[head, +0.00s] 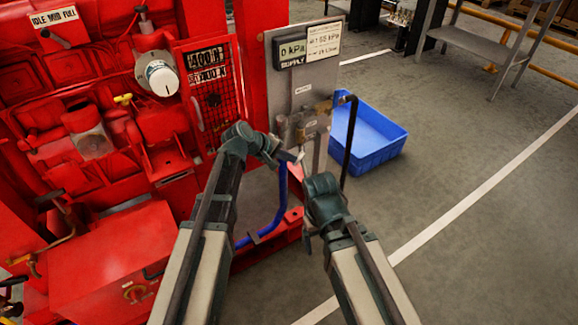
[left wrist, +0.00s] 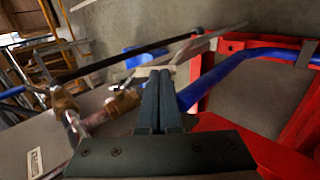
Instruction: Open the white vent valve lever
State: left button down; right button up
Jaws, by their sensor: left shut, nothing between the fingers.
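My left gripper (head: 292,156) is in front of the lower part of the grey valve panel (head: 307,90). In the left wrist view its two fingers (left wrist: 160,78) are side by side, shut with nothing between them. A pale bar, possibly the white vent valve lever (left wrist: 150,71), shows just past the fingertips; I cannot tell whether they touch. In the head view a small pale piece shows at the left fingertips, too small to identify. Brass fittings (head: 322,106) sit on the panel, also in the left wrist view (left wrist: 66,106). My right gripper is close by on the right, its fingers unclear.
A black hose (head: 349,150) hangs at the panel's right. A blue hose (head: 281,200) curves below, also in the left wrist view (left wrist: 235,64). A blue crate (head: 378,148) stands on the floor behind. The red pumpset (head: 110,240) fills the left.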

aim_at(293, 165)
pick_arm(q)
jog(key=f+h+b, duration=0.1)
jog(key=b, duration=0.2)
jog(key=f+t+h+b, duration=0.1)
jog(key=b, duration=0.2)
jog(key=d+f+t+h+b, duration=0.1)
jog(key=b, duration=0.2)
jog(key=shift+w+f, duration=0.35)
jog(key=shift+f, duration=0.05)
jog(key=shift+w+d+t+h, duration=0.25)
jog(key=shift+t+h, duration=0.05)
jog(key=shift+b+x, duration=0.8)
jog(key=shift+x, duration=0.1)
pick_arm(e)
notch_tip(293, 165, down, 12)
pick_arm(q)
jog(key=shift+f, duration=0.2)
pick_arm(e)
jog(key=shift+a, duration=0.1)
pick_arm(q)
jog(key=shift+s, duration=0.1)
